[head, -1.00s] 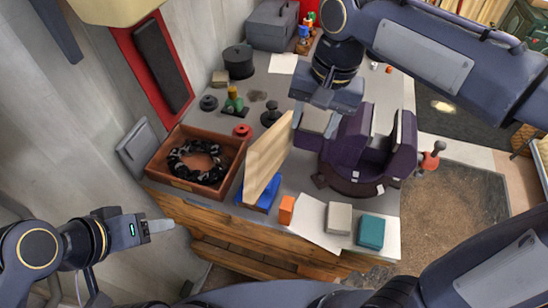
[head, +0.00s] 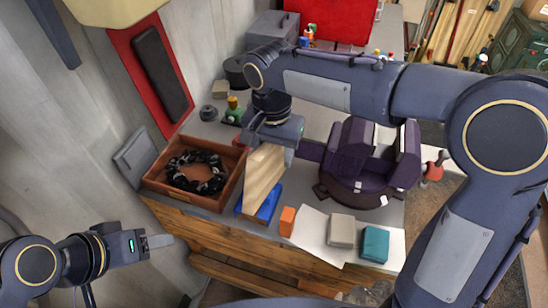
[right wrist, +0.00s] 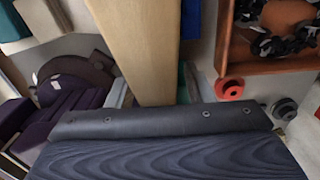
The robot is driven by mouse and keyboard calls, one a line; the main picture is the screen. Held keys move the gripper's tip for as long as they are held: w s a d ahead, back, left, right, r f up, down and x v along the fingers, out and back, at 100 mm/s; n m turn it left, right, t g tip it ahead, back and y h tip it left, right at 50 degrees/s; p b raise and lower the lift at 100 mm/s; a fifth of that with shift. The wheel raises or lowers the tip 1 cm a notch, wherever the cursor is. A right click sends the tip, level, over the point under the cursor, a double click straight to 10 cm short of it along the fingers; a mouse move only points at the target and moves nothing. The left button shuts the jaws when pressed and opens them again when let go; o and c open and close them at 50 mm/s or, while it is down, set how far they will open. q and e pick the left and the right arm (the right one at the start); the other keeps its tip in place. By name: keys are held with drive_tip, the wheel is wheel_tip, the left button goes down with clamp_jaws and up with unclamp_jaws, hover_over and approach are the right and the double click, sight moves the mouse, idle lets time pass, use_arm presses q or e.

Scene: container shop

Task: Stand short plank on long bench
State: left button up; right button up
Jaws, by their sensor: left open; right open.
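A short light-wood plank (head: 263,178) stands upright and slightly tilted by a blue block (head: 269,203) on the workbench. My right gripper (head: 274,143) is open at the plank's top end and hides it; I cannot tell if it touches. My left gripper (head: 158,241) points right, empty, in front of the workbench's left end. The workbench (head: 240,245) has a grey top and wooden front; I cannot tell whether it is the long bench.
A wooden tray (head: 211,204) with a black coiled thing lies left of the plank. A purple vise-like fixture (head: 357,174) stands to the right. Orange (head: 287,221), grey (head: 341,230) and teal (head: 374,244) blocks are near the front edge. A red-backed dark panel (head: 160,72) is on the wall.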

drive_tip(key=shift+f, duration=0.15)
clamp_jaws()
idle(0.4)
wheel_tip(320, 180, up, 18)
drive_tip(key=p, duration=0.1)
idle(0.5)
